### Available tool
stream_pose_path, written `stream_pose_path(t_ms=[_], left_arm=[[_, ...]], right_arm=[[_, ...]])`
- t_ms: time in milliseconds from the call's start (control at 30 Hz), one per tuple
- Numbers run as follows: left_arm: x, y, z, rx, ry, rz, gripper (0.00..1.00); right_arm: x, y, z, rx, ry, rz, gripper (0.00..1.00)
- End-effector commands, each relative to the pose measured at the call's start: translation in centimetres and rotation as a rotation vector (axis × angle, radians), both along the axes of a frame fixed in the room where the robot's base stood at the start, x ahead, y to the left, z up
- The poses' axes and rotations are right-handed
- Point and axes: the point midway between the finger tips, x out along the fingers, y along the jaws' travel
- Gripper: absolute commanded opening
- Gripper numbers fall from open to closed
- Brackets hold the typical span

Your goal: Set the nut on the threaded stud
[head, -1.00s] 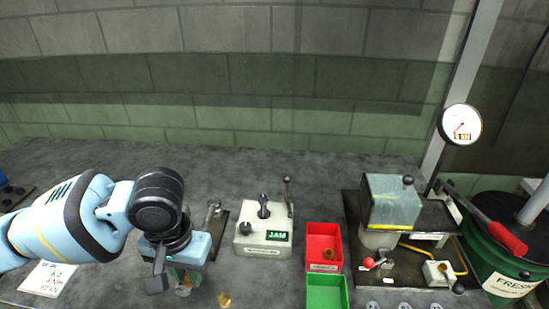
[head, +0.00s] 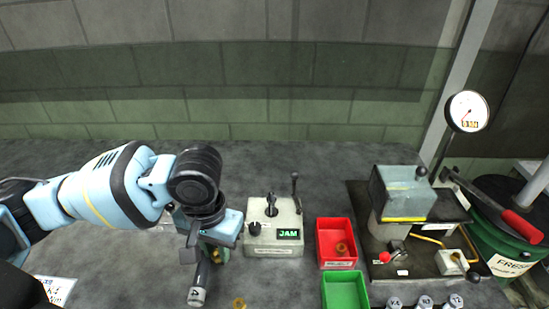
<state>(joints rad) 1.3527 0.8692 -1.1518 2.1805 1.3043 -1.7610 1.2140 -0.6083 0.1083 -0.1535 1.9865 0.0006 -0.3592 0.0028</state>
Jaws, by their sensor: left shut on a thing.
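My left gripper (head: 211,254) is over the bench left of the jam box, pointing down, its fingers partly covered by its own wrist. It is shut on a small brass-coloured piece, which looks like the nut (head: 216,257). A dark grey cylinder (head: 201,279) with a pale marked end shows right below the fingers; I cannot tell whether it touches them. Another brass-coloured piece (head: 239,303) lies on the bench at the bottom edge. I cannot make out the threaded stud for certain; the gripper hides part of that area. My right gripper is not in view.
A grey control box (head: 272,249) with levers and a lit JAM sign stands right of the gripper. A red bin (head: 337,227) holding a brass-coloured piece and a green bin (head: 345,292) follow. A machine (head: 403,192) stands at right. Bench behind the box is clear.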

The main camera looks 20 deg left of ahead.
Motion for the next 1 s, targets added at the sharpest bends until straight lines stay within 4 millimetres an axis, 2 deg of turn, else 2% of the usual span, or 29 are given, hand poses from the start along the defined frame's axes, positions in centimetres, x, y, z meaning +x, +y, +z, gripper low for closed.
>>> stream_pose_path(t_ms=[133,233,700,900,1000], left_arm=[[1.0,-0.3,0.4,-0.002,0.000,-0.053,0.00],[2.6,-0.8,1.0,-0.004,0.001,-0.146,0.00],[12.4,-4.1,6.3,-0.009,0.004,-0.832,0.00],[15.3,-5.1,8.8,-0.004,-0.002,-1.080,0.00],[16.1,-5.4,9.5,-0.002,-0.002,-1.161,0.00]], right_arm=[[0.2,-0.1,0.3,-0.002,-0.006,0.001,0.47],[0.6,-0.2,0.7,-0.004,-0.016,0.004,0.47],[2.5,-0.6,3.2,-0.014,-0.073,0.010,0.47],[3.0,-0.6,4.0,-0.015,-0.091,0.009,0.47],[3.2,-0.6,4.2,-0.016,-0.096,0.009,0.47]])
